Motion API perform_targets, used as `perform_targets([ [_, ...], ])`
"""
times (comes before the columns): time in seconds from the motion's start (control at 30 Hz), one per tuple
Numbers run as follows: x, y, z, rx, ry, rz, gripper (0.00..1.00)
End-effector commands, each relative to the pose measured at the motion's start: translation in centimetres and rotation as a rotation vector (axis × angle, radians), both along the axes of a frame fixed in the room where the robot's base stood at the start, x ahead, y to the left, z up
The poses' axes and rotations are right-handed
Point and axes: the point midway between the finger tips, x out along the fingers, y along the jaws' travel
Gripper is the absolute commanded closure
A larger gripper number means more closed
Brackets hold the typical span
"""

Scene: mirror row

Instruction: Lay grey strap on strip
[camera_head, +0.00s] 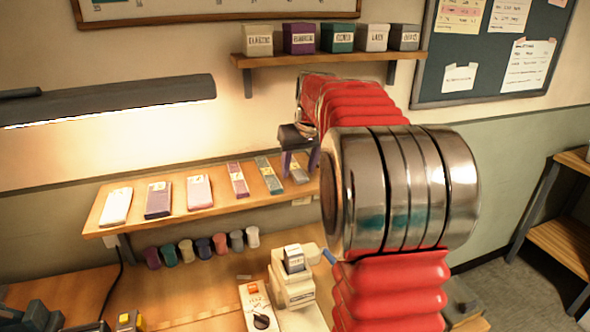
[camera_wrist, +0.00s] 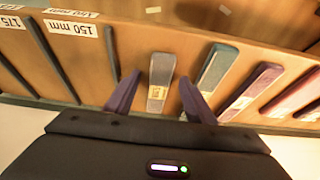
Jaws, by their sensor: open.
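The grey strap (camera_wrist: 160,84) lies on the wooden shelf and has a small yellowish label. It is the rightmost strap in the head view (camera_head: 298,175), partly behind my gripper's fingers. My gripper (camera_head: 300,163) is open, with its two purple fingers over the shelf. In the wrist view the fingers stand to either side of the strap, apart from it. I cannot tell whether the fingertips are level with it. Dark narrow bars (camera_wrist: 48,58) lie beside labels reading 150 mm and 175 mm; I cannot tell which, if any, is the strip.
A teal strap (camera_wrist: 216,68) lies close beside the grey one, then a purple strap (camera_head: 238,180) and more straps. Colored rolls (camera_head: 203,249) hang under the shelf (camera_head: 128,226). A lamp (camera_head: 110,100) and a box shelf (camera_head: 330,59) are above. A label machine (camera_head: 292,278) stands below.

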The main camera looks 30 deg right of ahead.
Motion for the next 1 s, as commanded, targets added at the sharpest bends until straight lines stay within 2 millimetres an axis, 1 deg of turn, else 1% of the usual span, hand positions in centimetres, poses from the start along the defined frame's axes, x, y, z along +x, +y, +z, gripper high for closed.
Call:
perform_targets([
  [0.07, 0.10, 0.00, -0.23, 0.000, 0.000, 0.000, 0.50],
  [0.57, 0.10, 0.00, -0.20, 0.000, 0.000, 0.000, 0.50],
  [1.0, 0.09, -0.01, -0.20, 0.000, 0.000, 0.000, 0.81],
])
